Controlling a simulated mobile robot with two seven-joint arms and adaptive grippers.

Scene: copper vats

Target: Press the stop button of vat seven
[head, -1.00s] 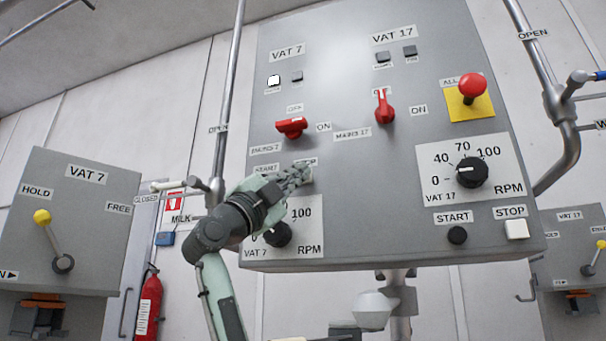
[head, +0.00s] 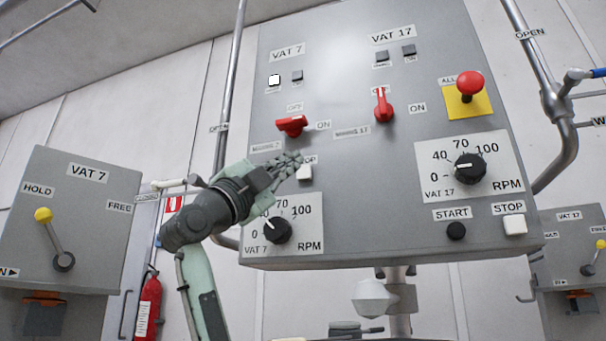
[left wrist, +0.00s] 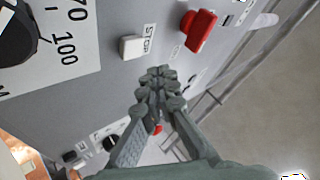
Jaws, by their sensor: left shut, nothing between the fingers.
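The control panel (head: 345,215) carries a VAT 7 column on its left and a VAT 17 column on its right. The vat 7 stop button (head: 305,173) is a white square under a partly hidden STOP label; it also shows in the left wrist view (left wrist: 132,47). My left gripper (head: 292,163) is shut and empty, its fingertips just left of the button in the head view. In the left wrist view (left wrist: 159,77) the tips appear apart from the button. The vat 7 start button is hidden behind my gripper. My right gripper is not seen.
Near the gripper are the red vat 7 switch (head: 292,125) and black speed knob (head: 277,230). The left VAT 7 lamp (head: 274,80) is lit white. Vat 17 has its own white stop button (head: 515,225). A red emergency button (head: 470,85) sits upper right.

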